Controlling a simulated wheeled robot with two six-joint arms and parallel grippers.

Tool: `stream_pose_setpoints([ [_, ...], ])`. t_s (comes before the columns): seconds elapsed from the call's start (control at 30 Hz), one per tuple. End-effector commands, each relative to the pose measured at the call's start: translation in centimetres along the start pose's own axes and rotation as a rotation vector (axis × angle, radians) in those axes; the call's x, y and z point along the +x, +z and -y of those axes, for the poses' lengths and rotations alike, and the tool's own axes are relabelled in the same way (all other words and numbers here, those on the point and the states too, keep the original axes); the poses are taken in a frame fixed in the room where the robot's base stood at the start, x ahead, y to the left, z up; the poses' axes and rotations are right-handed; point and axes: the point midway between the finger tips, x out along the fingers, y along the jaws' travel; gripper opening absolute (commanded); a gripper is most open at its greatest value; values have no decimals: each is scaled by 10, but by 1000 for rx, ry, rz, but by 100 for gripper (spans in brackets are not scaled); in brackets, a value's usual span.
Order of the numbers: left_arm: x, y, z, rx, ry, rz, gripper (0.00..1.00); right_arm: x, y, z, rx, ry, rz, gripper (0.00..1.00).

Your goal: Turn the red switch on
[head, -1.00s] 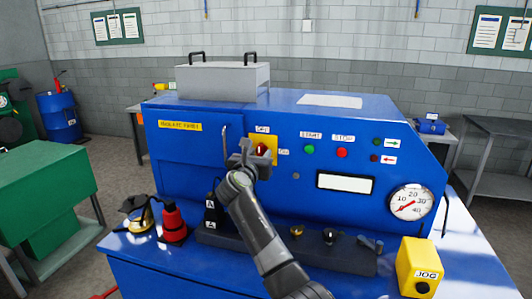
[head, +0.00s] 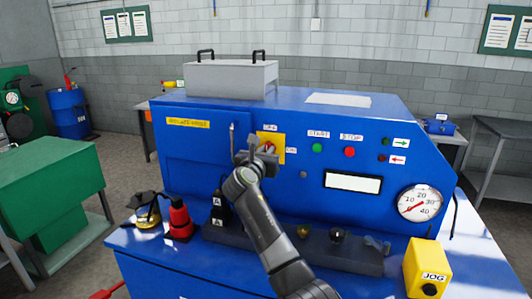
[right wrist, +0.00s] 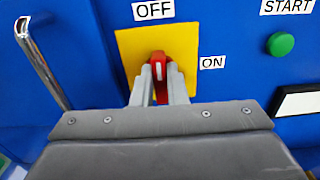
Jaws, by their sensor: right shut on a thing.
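The red switch (right wrist: 159,62) sits on a yellow plate (right wrist: 187,45) on the blue machine front. It stands upright, its white mark towards the OFF label (right wrist: 154,10) above; the ON label (right wrist: 212,62) is to the right. My right gripper (right wrist: 160,76) is shut on the switch, one finger on each side of it. In the head view the right gripper (head: 266,153) covers part of the yellow plate (head: 278,141) and most of the switch. My left gripper is not in view.
A metal handle (right wrist: 42,62) stands out left of the yellow plate. Green START (head: 317,148) and red STOP (head: 350,152) buttons are to the right. A dark ledge (head: 290,243) with small fittings and a yellow JOG box (head: 428,266) lie below.

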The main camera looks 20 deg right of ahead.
Motion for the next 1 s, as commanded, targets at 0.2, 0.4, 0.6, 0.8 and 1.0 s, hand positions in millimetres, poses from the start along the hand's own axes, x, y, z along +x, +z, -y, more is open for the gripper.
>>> stream_pose_setpoints([
  [0.2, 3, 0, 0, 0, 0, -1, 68, 0, -1, 1, 84, 0, 0, 0],
  [0.4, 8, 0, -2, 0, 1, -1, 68, 0, -2, 2, 238, 0, 0, 0],
  [0.6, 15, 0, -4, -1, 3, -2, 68, 0, -2, 3, 427, 0, 1, 0],
  [0.8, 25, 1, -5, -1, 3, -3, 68, 0, -3, 4, 617, 1, 2, 0],
  [1.0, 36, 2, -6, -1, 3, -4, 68, 0, -4, 4, 808, 0, 1, 0],
])
